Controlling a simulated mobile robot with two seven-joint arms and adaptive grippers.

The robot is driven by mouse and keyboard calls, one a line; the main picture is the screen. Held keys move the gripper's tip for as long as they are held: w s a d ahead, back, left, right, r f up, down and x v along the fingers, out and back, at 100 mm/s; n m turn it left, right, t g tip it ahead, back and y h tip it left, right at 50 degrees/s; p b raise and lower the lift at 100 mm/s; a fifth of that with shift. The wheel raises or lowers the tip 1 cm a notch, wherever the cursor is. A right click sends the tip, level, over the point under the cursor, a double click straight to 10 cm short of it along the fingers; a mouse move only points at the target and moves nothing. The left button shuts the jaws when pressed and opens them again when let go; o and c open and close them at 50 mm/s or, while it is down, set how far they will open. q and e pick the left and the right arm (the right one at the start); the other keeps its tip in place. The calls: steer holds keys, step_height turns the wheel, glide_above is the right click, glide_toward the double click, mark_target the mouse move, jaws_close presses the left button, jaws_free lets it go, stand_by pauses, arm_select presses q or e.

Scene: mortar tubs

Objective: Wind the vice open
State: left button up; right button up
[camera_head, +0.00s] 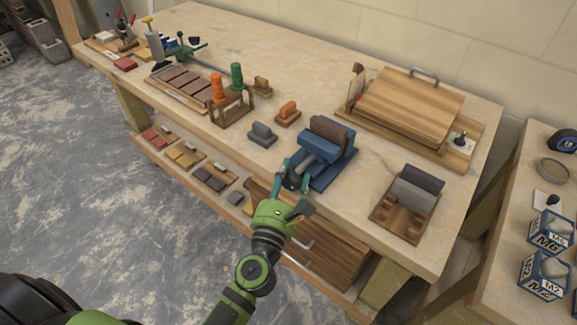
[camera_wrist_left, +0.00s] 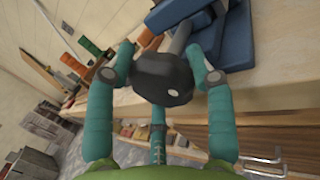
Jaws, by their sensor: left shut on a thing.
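The blue vice (camera_head: 326,150) stands on the workbench near its front edge, with a brown block (camera_head: 330,132) at its jaws. Its grey screw shaft points toward the front edge and ends in a dark round knob. My left gripper (camera_head: 293,177) is at the front of the vice, its teal fingers shut on the knob. In the left wrist view the dark knob (camera_wrist_left: 163,80) sits between the two teal fingers, and the blue vice (camera_wrist_left: 225,32) shows behind it. How far the jaws stand apart is hard to tell. My right gripper is not in view.
The workbench top (camera_head: 370,185) is bare around the vice's right side. A grey block (camera_head: 262,134) and an orange block (camera_head: 287,113) lie to its left. A wooden holder with a grey piece (camera_head: 414,190) stands at the right. A wooden board with a handle (camera_head: 412,105) lies behind.

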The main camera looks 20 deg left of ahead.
arm_select(q)
steer(key=n+p, duration=0.1)
steer(key=p, duration=0.1)
steer(key=n+g+p, duration=0.1)
steer(key=n+p, duration=0.1)
steer(key=p, duration=0.1)
steer(key=n+g+p, duration=0.1)
steer(key=n+p, duration=0.1)
steer(key=shift+s+d+p, duration=0.1)
steer(key=shift+d+p, duration=0.2)
steer(key=shift+p, duration=0.05)
steer(key=shift+d+f+n+g+h+p, duration=0.15)
steer(key=shift+n+g+p, duration=0.1)
steer(key=shift+n+p, duration=0.25)
steer(key=shift+a+f+n+g+h+p, duration=0.15)
steer(key=shift+n+g+p, duration=0.15)
steer(key=shift+p, duration=0.3)
steer(key=shift+d, duration=0.1)
steer(key=o, duration=0.9)
steer(key=shift+o, duration=1.2)
steer(key=shift+w+d+f, duration=0.15)
steer(key=shift+w, duration=0.1)
steer(key=shift+s, duration=0.1)
steer(key=shift+s+a, duration=0.1)
steer(key=shift+a, duration=0.1)
